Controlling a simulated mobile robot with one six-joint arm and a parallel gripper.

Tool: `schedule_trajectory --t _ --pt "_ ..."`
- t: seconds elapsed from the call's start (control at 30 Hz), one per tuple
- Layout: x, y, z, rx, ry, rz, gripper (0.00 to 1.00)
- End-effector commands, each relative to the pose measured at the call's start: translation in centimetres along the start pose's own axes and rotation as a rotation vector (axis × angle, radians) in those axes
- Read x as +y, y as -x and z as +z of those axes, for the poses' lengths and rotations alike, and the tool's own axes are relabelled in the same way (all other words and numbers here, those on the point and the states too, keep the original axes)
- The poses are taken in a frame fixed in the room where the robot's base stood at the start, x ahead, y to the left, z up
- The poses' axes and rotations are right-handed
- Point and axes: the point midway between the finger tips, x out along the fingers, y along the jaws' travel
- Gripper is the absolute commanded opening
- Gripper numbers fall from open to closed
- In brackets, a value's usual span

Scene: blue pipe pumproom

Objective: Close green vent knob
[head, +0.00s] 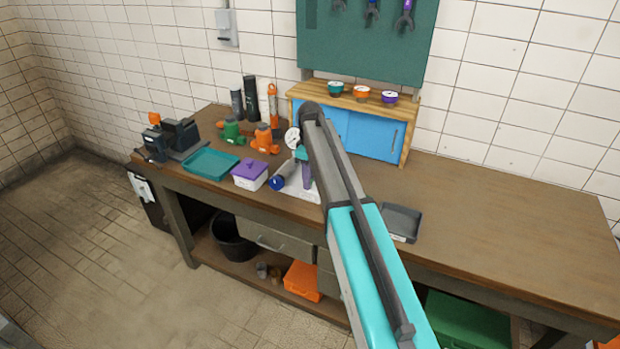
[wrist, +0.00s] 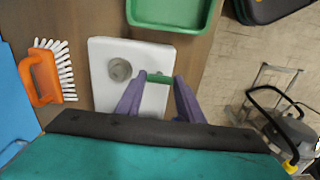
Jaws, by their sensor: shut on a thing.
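The green vent knob (wrist: 160,77) is a short green bar between my fingertips in the wrist view. It sits over a white base plate (wrist: 103,92), near a round grey fitting (wrist: 119,69). My gripper (wrist: 158,84) has purple fingers, one at each end of the knob, and is shut on it. In the head view my gripper (head: 307,184) points down at the white plate on the bench. A round white gauge (head: 292,137) and a dark blue cylinder (head: 282,178) are beside it. The knob cannot be made out in the head view, and my arm covers part of the assembly.
A purple-lidded box (head: 250,172), a teal tray (head: 208,163) and orange and green fittings stand left on the bench (head: 500,215). A grey tray (head: 402,222) lies right of my arm. A blue-doored cabinet (head: 374,134) stands behind. The bench's right side is clear.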

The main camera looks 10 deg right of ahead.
Motion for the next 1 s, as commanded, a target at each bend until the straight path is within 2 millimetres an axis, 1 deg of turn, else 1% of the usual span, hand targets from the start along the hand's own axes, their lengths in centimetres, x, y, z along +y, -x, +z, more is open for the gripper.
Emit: schedule_trajectory --t 0.17,0.37,0.57,1.0 --pt "-0.05 -0.03 -0.05 0.0 -0.039 -0.001 0.12" --pt "-0.04 -0.08 -0.09 0.0 -0.135 -0.001 0.12" --pt "-0.06 -0.14 -0.11 0.0 -0.285 -0.001 0.12" --pt "-0.05 -0.07 -0.17 0.001 -0.688 0.0 0.12"
